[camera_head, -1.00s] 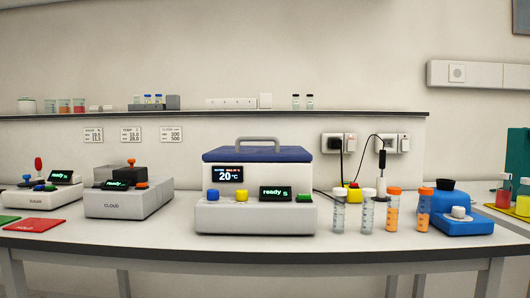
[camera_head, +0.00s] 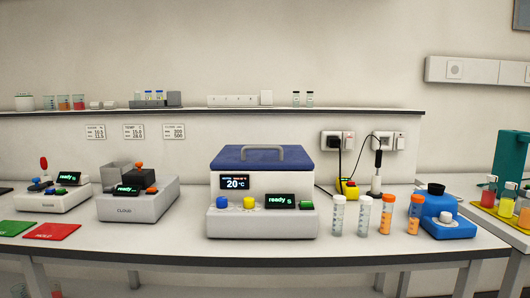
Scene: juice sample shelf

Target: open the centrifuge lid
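The centrifuge (camera_head: 262,190) stands in the middle of the white bench, a white box with a small display reading 20 °C and a panel reading "ready". Its blue lid (camera_head: 230,158) is shut. A grey handle (camera_head: 277,148) arches over the top of the lid. Neither of my grippers is in view.
Several capped tubes (camera_head: 363,216) stand right of the centrifuge, beside a blue device (camera_head: 440,212). A grey machine marked CLOUD (camera_head: 140,203) stands to the left. Red (camera_head: 52,231) and green mats lie at front left. A wall shelf (camera_head: 200,112) runs behind. The bench directly before the centrifuge is clear.

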